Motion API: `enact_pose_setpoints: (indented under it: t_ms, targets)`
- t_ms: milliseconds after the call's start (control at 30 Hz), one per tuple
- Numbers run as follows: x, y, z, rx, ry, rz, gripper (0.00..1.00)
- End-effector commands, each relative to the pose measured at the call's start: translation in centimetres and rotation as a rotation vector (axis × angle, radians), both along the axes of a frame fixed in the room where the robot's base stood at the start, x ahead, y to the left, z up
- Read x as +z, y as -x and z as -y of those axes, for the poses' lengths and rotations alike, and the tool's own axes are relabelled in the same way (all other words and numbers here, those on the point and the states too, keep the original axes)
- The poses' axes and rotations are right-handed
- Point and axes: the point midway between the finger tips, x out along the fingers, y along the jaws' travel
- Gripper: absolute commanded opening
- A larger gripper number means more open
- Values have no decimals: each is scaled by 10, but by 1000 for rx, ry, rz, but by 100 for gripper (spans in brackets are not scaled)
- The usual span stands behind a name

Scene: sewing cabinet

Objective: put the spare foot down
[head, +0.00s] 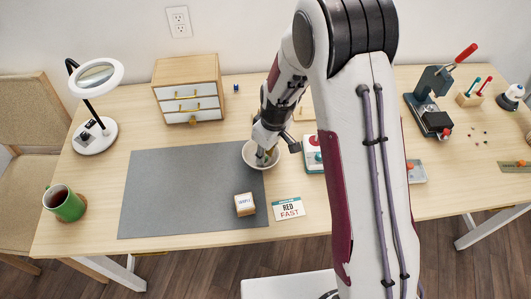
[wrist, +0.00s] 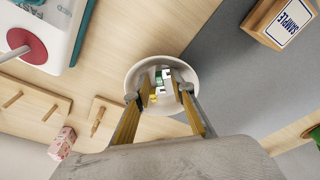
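My gripper (head: 262,155) points down into a small white bowl (head: 249,146) at the right edge of the grey mat. In the wrist view, the gripper's two fingertips (wrist: 162,88) are apart, inside the outline of the bowl (wrist: 134,80). Small white, green and yellow pieces (wrist: 164,75) show between and beyond the fingertips. I cannot pick out the spare foot for certain among them. The fingers and the bowl's wall hide part of the inside.
The grey mat (head: 170,190) is mostly clear. A drawer cabinet (head: 187,88), a magnifier lamp (head: 95,135) and a green mug (head: 68,206) stand to the left.

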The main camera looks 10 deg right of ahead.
Motion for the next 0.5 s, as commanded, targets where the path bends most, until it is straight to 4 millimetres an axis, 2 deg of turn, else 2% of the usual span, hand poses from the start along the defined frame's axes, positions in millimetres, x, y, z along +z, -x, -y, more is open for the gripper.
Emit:
enact_pose_setpoints:
  t_ms: [267,500]
  targets:
    - [1,0,0,0,0,0,24]
    - [12,0,1,0,-1,2,24]
